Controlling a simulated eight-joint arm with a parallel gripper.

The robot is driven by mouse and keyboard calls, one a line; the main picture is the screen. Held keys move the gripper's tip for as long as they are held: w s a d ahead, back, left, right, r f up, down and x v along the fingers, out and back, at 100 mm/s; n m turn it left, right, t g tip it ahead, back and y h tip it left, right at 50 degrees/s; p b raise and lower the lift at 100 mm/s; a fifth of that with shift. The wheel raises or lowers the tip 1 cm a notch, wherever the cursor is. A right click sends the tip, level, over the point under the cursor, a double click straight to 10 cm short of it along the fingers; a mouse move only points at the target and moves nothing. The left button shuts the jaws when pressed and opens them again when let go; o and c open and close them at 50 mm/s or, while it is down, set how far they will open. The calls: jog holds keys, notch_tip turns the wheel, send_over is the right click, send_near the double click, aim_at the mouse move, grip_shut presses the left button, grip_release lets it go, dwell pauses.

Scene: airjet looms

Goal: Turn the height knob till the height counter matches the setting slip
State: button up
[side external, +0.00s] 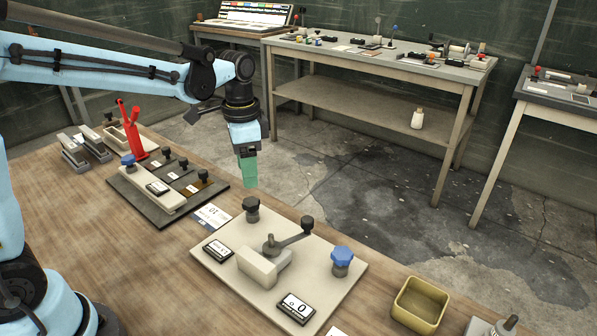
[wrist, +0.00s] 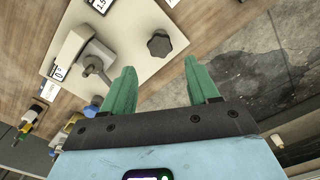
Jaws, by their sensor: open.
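A pale plate (side external: 230,280) on the bench carries a black knob (side external: 252,210), a blue knob (side external: 342,260), a crank lever and two counters. Which knob sets height I cannot tell. A printed slip (side external: 212,216) lies left of the plate; its figures are not clear. My gripper (side external: 250,184) is open and empty, pointing down above the plate's far edge. In the wrist view the black knob (wrist: 158,43) is ahead of the spread green fingers (wrist: 160,64), apart from them.
The crank lever (side external: 290,240) stands between the two knobs. A dark plate (side external: 150,205) with several knobs and a red lever device (side external: 132,130) are to the left. A yellow open box (side external: 420,303) is at the right. Other tables stand across the floor.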

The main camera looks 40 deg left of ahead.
aim_at(251, 202)
jog(key=shift+f, duration=3.75)
jog(key=c, duration=0.8)
jog(key=shift+o, duration=0.2)
